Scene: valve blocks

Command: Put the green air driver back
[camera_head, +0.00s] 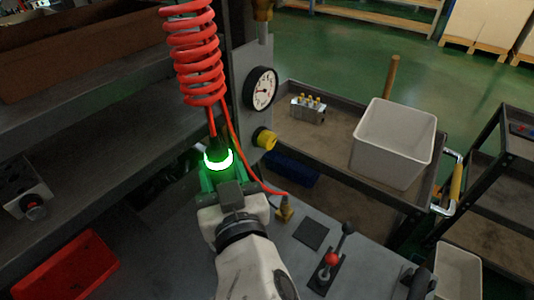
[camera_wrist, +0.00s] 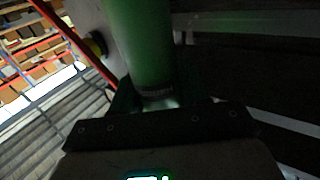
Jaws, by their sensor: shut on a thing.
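The green air driver (camera_head: 216,172) hangs under a coiled red hose (camera_head: 198,55), with a bright glowing ring near its top. My gripper (camera_head: 222,186) is around its lower part. In the wrist view the driver's green body (camera_wrist: 138,45) rises from between the dark fingers of my gripper (camera_wrist: 158,98), which is shut on it. The driver looks roughly upright. Its lower end is hidden by my gripper and wrist in the head view. I cannot tell whether a holder touches it.
A grey post with a gauge (camera_head: 261,88) and yellow knob (camera_head: 264,138) stands right of the driver. A cart holds a white bin (camera_head: 393,142) and a valve block (camera_head: 309,109). A red-knobbed lever (camera_head: 331,259) stands on the bench. A red tray (camera_head: 66,267) is lower left.

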